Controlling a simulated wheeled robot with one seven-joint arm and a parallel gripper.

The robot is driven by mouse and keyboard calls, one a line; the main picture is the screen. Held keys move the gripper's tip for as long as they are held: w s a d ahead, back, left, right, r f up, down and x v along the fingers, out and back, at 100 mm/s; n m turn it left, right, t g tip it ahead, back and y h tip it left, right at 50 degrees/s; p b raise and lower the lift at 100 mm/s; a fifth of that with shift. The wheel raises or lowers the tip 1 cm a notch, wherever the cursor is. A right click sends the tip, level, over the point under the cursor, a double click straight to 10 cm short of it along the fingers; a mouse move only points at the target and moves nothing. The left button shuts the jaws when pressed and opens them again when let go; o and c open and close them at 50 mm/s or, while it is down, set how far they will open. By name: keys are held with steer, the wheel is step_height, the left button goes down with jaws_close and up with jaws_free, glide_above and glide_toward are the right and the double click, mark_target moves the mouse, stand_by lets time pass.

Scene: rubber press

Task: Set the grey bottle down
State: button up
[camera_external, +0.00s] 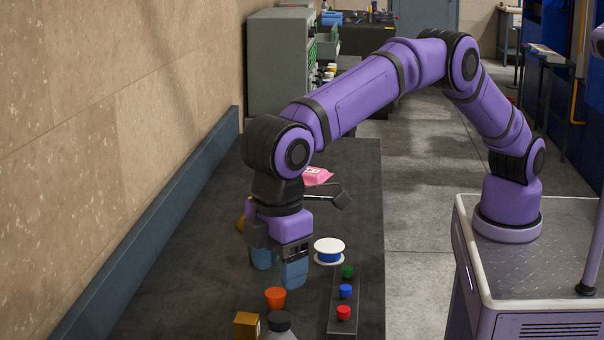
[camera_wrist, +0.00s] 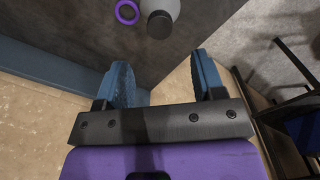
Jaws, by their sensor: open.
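The grey bottle (camera_external: 280,335) with a black cap stands at the bottom edge of the external view, mostly cut off by the frame. In the wrist view the bottle (camera_wrist: 170,6) shows at the top edge, its dark cap towards me. It appears to stand upright on the dark table (camera_external: 190,285). My gripper (camera_external: 279,274) has blue fingers spread apart with nothing between them. It points down over the table, behind the bottle in the external view and apart from it. The wrist view also shows the open fingers (camera_wrist: 166,80) clear of the bottle.
An orange cup (camera_external: 275,298) and a wooden block (camera_external: 246,325) stand close to the bottle. A white-blue spool (camera_external: 329,251) and a strip with coloured knobs (camera_external: 344,300) are to the right. A pink item (camera_external: 316,176) lies behind. A purple ring (camera_wrist: 127,12) is beside the bottle.

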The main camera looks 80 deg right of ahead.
step_height(320, 180, up, 2)
steer(key=shift+r, duration=0.2)
